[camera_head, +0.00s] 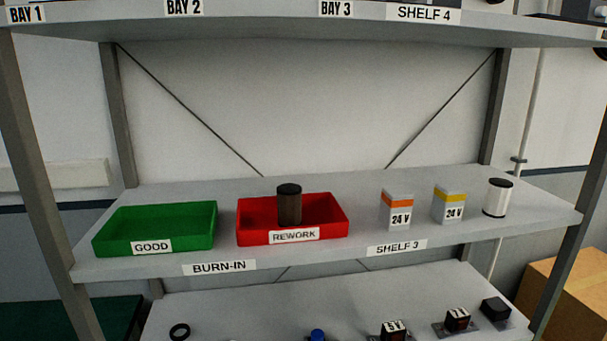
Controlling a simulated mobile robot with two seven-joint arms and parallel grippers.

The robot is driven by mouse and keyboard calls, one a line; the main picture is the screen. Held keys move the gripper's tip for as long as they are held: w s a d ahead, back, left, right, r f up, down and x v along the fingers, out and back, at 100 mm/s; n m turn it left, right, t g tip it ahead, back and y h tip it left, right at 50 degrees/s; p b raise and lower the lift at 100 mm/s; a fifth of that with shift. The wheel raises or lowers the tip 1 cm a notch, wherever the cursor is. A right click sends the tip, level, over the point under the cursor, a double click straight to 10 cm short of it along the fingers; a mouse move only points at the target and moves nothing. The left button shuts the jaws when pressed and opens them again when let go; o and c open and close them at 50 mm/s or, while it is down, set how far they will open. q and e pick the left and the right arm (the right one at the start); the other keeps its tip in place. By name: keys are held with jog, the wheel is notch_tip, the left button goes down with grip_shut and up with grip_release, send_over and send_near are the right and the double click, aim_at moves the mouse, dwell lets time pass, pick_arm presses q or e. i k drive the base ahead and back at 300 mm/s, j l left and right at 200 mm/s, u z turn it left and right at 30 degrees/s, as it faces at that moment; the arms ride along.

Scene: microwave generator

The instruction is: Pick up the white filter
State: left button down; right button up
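The white filter (497,199) is an upright white cylinder with a black top and a dark lower rim. It stands at the right end of the middle shelf (350,257), labelled SHELF 3, to the right of a box with a yellow band. Neither of my grippers shows in the head view.
Two 24 V boxes, one orange-banded (397,210) and one yellow-banded (449,205), stand left of the filter. A red REWORK tray (254,234) holds a dark brown cylinder (289,205). A green GOOD tray (155,227) is at left. The upper shelf (300,32) overhangs; a post (575,225) is at right.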

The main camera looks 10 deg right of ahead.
aim_at(499, 190)
jog(key=z, duration=1.35)
